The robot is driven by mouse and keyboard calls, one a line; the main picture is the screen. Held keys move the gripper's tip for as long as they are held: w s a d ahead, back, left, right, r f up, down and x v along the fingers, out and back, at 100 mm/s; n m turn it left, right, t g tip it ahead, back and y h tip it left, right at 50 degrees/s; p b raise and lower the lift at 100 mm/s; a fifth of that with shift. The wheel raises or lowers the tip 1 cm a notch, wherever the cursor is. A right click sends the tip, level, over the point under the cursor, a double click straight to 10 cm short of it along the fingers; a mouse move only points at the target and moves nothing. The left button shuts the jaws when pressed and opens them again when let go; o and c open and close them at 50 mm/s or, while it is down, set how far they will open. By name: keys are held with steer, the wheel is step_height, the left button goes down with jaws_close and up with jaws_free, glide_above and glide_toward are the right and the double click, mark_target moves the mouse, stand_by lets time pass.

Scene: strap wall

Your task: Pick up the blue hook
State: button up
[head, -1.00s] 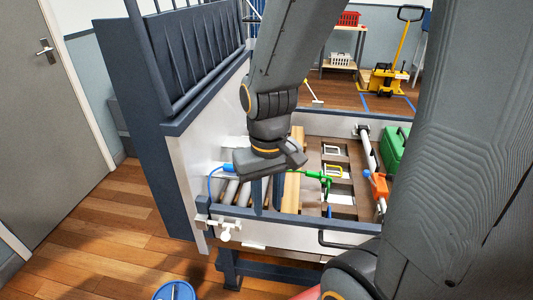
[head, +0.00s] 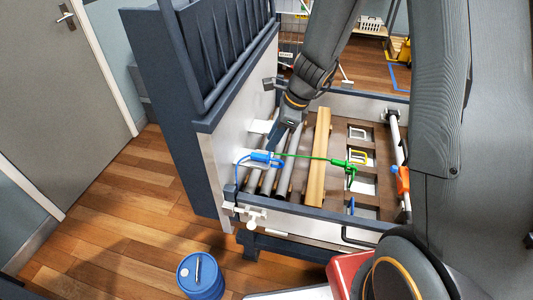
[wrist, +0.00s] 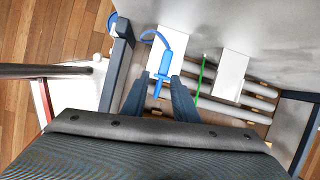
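The blue hook (head: 262,157) sits on a white ledge at the left side of the strap frame, with its curved blue end hanging to the left. In the wrist view the blue hook (wrist: 165,63) lies just ahead of the fingers, its narrow lower end showing between them. My gripper (head: 277,146) reaches down from above, close to the hook. In the wrist view my gripper (wrist: 158,84) is open, with a finger on each side of the hook's lower end. I cannot tell whether either finger touches it.
Grey rollers (head: 285,178) and a wooden beam (head: 319,155) lie below. An orange handle (head: 402,179) is at right. A dark front rail (head: 310,212) and the white side wall (head: 225,150) bound the space.

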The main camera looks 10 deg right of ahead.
mark_target(262, 155)
steer(key=shift+w+a+f+m, duration=0.15)
steer(key=shift+w+m, duration=0.3)
steer(key=shift+m, duration=0.15)
steer(key=shift+w+a+f, duration=0.1)
steer(key=shift+w+f, duration=0.05)
steer(key=shift+f, duration=0.1)
steer(key=shift+d+p+x, duration=0.15)
steer(key=shift+p+x, duration=0.05)
steer(key=shift+x, duration=1.7)
steer(key=shift+d+p+x, duration=0.15)
steer(key=shift+p+x, duration=0.05)
steer(key=shift+x, duration=1.65)
jaws_close()
